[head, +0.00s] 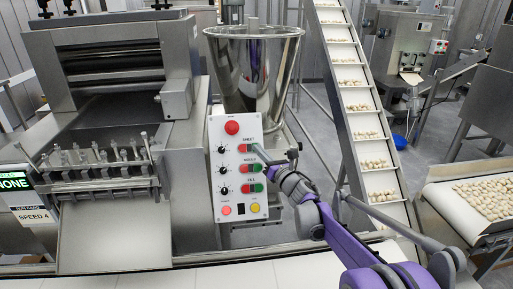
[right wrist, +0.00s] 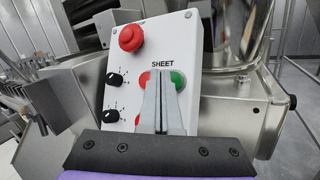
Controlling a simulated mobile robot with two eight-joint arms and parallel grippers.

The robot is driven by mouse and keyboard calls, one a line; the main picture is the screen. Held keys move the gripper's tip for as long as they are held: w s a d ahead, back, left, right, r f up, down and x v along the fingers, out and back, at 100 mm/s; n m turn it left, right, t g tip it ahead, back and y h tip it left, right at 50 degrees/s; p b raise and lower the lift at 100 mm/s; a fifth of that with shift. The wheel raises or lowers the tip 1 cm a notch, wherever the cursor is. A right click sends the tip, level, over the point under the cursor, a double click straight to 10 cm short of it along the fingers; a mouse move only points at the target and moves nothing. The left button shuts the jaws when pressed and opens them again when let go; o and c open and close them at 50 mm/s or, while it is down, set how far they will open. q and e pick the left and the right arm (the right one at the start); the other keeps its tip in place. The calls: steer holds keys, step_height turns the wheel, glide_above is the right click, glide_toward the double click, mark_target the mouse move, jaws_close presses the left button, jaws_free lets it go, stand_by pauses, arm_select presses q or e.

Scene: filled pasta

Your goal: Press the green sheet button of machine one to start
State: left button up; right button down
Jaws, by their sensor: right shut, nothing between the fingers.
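The white control panel (head: 216,180) of the machine stands upright at the middle of the head view. Its SHEET row is near the top, below a large red knob. In the right wrist view the green sheet button (right wrist: 178,81) shows just right of my fingertips, and the red sheet button (right wrist: 144,78) just left of them; the fingers partly cover both. My right gripper (head: 264,148) is shut and empty, its tips at the SHEET row. It also shows in the right wrist view (right wrist: 161,75). I cannot tell whether the tips touch the panel. My left gripper is not in view.
A red mushroom button (right wrist: 131,37) sits above the row, with black knobs to the left. A steel hopper (head: 252,70) rises behind the panel. The roller machine (head: 110,120) is at left. An inclined conveyor (head: 345,75) carrying pasta pieces is at right.

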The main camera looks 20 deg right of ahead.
steer(key=s+r, duration=0.1)
steer(key=s, duration=0.1)
steer(key=s+a+r+p, duration=0.1)
steer(key=shift+s+r, duration=0.2)
steer(key=shift+s, duration=0.15)
stand_by(0.5)
steer(key=s+a+f+m+g+h, duration=0.1)
steer(key=s+a+f+m+g, duration=0.3)
steer(key=s+f+m, duration=0.3)
steer(key=s+a+f+m+g+h, duration=0.1)
steer(key=s+a+f+m+g, duration=0.3)
steer(key=s+m, duration=1.2)
steer(key=s+a+f+m+g+h, duration=0.1)
steer(key=s+a+f+m+g, duration=0.4)
steer(key=s+f+m, duration=0.5)
steer(key=s+m, duration=0.1)
steer(key=s, duration=0.2)
steer(key=shift+s+f+m+g+p, duration=0.25)
steer(key=shift+s+m+g+p, duration=0.1)
steer(key=shift+m+g+p, duration=0.05)
